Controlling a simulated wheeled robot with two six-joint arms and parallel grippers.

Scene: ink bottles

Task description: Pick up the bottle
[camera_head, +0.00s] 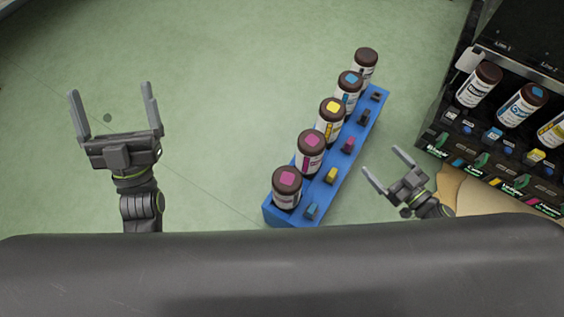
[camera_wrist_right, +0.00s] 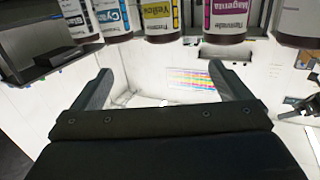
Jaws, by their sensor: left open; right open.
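Several brown-capped ink bottles stand in a row on a blue rack (camera_head: 272,212) in the head view. From near to far they are a magenta-marked bottle (camera_head: 287,188), another magenta-marked bottle (camera_head: 310,153), a yellow-marked one (camera_head: 330,121), a blue-marked one (camera_head: 348,91) and a dark-capped one (camera_head: 365,66). My right gripper (camera_head: 385,170) is open and empty, right of the rack. In the right wrist view its fingers (camera_wrist_right: 165,88) are spread with nothing between them. My left gripper (camera_head: 113,97) is open and empty, well left of the rack.
A black machine (camera_head: 480,135) at the right holds more bottles, including a dark-marked one (camera_head: 479,85) and a cyan one (camera_head: 520,105). Labelled bottles, such as a yellow one (camera_wrist_right: 159,18), show along the top of the right wrist view. The green floor (camera_head: 220,80) between left gripper and rack is clear.

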